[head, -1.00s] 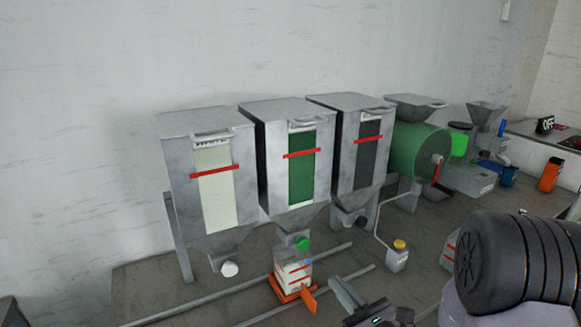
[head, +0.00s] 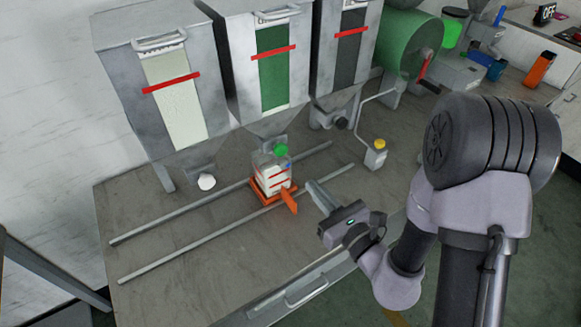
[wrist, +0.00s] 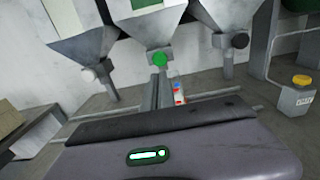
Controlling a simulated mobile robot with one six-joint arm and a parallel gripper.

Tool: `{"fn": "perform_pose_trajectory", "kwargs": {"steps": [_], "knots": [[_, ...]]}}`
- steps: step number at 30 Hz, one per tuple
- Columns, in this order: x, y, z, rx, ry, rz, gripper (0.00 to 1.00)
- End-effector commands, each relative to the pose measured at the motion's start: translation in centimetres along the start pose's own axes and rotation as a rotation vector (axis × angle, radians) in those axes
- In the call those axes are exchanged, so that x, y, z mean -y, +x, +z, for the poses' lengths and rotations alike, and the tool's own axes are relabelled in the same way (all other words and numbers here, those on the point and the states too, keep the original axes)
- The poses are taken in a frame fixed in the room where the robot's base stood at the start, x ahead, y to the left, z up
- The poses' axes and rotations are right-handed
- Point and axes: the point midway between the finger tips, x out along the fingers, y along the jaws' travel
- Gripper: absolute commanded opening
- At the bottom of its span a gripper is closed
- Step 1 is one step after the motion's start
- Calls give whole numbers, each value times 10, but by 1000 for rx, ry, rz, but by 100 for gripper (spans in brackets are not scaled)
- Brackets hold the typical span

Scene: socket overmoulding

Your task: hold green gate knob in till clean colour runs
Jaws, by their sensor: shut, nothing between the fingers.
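The green gate knob (head: 281,150) sits at the foot of the middle hopper (head: 265,120), whose window shows green. In the wrist view the green knob (wrist: 159,59) is just beyond my fingers. A clear container (head: 272,175) with red marks and pale contents stands on an orange carriage (head: 264,194) below the knob. My gripper (head: 312,188) is shut and empty, to the right of the container and apart from the knob. In the wrist view my fingers partly hide the container. I cannot tell whether the knob is pushed in.
The left hopper (head: 140,115) has a white knob (head: 207,182), and the right hopper (head: 345,40) has a dark one (wrist: 240,40). Two rails (head: 170,258) run along the bench. An orange handle (head: 289,200) sticks out from the carriage.

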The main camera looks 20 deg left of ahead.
Motion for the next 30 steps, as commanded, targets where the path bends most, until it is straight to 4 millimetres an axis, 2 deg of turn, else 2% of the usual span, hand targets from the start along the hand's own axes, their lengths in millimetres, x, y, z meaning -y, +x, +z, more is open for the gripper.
{"fn": "perform_pose_trajectory", "kwargs": {"steps": [1, 9, 15, 21, 30], "knots": [[-1, 11, -8, 5, -6, 4, 0], [-1, 70, 0, 1, 0, 2, 0], [0, 103, -1, 0, 1, 1, 0], [0, 115, 0, 0, 2, -1, 0], [0, 116, 0, -1, 1, -1, 0]]}}
